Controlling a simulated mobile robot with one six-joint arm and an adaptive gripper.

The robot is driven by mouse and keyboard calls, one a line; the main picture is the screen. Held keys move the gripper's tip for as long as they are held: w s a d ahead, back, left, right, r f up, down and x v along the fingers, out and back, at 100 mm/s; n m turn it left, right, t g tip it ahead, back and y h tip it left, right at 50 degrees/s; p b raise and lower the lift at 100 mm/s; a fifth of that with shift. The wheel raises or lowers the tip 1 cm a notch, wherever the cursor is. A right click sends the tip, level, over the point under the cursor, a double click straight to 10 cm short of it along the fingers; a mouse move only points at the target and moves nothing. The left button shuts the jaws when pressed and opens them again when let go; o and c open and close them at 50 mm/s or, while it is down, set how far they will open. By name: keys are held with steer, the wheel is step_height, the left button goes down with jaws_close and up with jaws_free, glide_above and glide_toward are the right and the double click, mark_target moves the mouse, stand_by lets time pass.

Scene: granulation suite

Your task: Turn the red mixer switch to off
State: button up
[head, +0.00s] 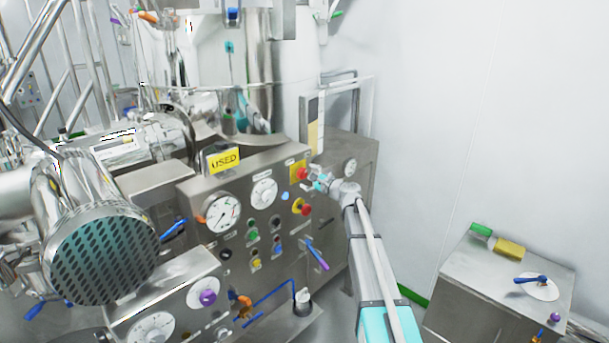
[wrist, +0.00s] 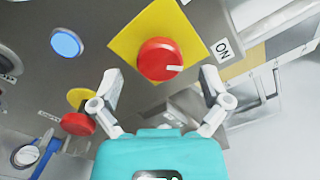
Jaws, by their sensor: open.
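The red mixer switch (wrist: 158,60) is a round red knob with a white pointer line, on a yellow square plate (wrist: 130,38). A label reading "ON" (wrist: 223,48) sits to its right in the wrist view, and the white line points toward that side. In the head view the switch (head: 301,173) is at the upper right of the steel control panel (head: 235,189). My gripper (wrist: 160,85) is open and empty, its two fingers apart on either side below the knob in the wrist view. In the head view my gripper (head: 322,181) is just right of the switch. I cannot tell whether it touches.
A second red button on yellow (head: 305,209) sits just below the switch. Gauges (head: 221,213), coloured buttons and a purple-tipped lever (head: 319,257) crowd the panel. A yellow "USED" sign (head: 223,160) stands on top. A steel cabinet (head: 480,290) stands at the right.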

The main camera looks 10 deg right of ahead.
steer(key=shift+x, duration=1.2)
steer(key=shift+c, duration=0.2)
steer(key=c, duration=1.1)
steer(key=shift+w+d, duration=0.1)
